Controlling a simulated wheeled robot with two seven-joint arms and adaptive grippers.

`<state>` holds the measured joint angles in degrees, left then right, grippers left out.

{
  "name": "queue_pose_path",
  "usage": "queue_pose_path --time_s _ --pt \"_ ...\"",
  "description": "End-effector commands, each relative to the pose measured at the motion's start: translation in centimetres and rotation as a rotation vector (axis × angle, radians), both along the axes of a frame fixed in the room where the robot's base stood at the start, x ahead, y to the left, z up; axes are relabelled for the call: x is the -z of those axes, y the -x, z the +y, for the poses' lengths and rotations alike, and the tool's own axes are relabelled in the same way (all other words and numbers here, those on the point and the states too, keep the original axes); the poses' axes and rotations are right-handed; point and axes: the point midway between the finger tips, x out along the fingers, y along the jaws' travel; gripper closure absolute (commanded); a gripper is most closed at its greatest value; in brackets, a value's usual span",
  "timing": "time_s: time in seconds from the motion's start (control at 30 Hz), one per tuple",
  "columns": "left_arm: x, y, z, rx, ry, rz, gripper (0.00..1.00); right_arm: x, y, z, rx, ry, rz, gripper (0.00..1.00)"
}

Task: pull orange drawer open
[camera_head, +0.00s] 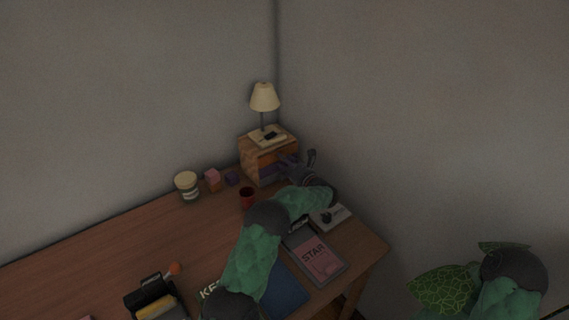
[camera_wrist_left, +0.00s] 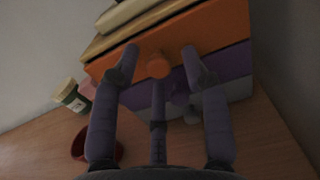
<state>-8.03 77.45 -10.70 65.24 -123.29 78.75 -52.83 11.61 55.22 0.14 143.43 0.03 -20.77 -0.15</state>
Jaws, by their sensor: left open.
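A small wooden drawer unit (camera_head: 252,162) stands in the far corner of the desk. Its orange drawer (camera_head: 267,159) is the upper one and is partly hidden by my left gripper (camera_head: 287,162). In the left wrist view the orange drawer (camera_wrist_left: 215,32) fills the top, with a round orange knob (camera_wrist_left: 158,67) on its front. My left gripper (camera_wrist_left: 160,56) is open, with one fingertip on each side of the knob. I cannot tell whether they touch it. A purple drawer (camera_wrist_left: 233,64) lies below. My right gripper is out of view.
A red cup (camera_head: 247,197), a jar (camera_head: 187,186) and small blocks (camera_head: 212,180) are nearby on the desk (camera_head: 110,245). A STAR book (camera_head: 315,257) lies under my left arm's side. Walls close the corner.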

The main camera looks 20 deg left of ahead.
Motion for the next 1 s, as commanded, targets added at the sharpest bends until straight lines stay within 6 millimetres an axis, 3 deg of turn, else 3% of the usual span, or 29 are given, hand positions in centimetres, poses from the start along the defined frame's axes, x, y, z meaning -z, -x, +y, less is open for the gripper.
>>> queue_pose_path --time_s 0.37,0.4,0.57,0.83,1.0 --pt "-0.1 -0.4 0.6 0.001 -0.001 -0.001 0.54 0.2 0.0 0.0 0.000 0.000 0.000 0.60" --pt "-0.1 -0.4 0.5 0.001 -0.001 -0.001 0.57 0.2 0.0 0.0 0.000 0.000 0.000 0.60" --pt "0.0 -0.4 0.5 0.001 0.000 0.000 1.00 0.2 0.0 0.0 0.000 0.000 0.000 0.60" --pt "0.1 -0.3 0.4 0.001 0.000 0.001 1.00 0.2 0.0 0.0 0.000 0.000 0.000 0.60" --pt "0.0 1.1 -1.6 0.003 0.001 0.004 1.00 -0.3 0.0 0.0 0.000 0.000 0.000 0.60"
